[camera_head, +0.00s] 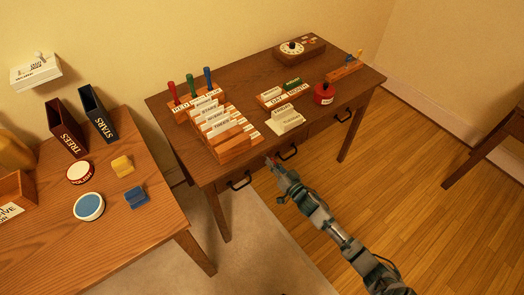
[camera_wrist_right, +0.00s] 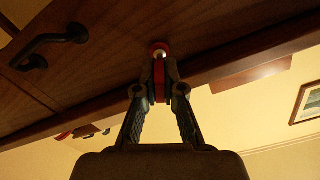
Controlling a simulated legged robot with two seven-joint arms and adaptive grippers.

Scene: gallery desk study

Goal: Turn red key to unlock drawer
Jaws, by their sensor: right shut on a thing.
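The red key (camera_wrist_right: 159,48) shows at the drawer front in the right wrist view, with a round silver spot at its middle. My right gripper (camera_wrist_right: 160,75) is shut on the red key, its two fingers on either side of it. In the head view my right gripper (camera_head: 273,164) reaches up from the lower right to the front of the desk, between two black handles. A bit of red shows at its tip there. The drawer front (camera_wrist_right: 100,50) is wooden and looks closed. The fingers hide most of the key. My left gripper is not in view.
A black drawer handle (camera_wrist_right: 50,48) is left of the key in the wrist view. The desk (camera_head: 240,90) carries a card file (camera_head: 222,128), a red pot (camera_head: 324,94) and several upright colored handles. A side table (camera_head: 140,215) stands at left.

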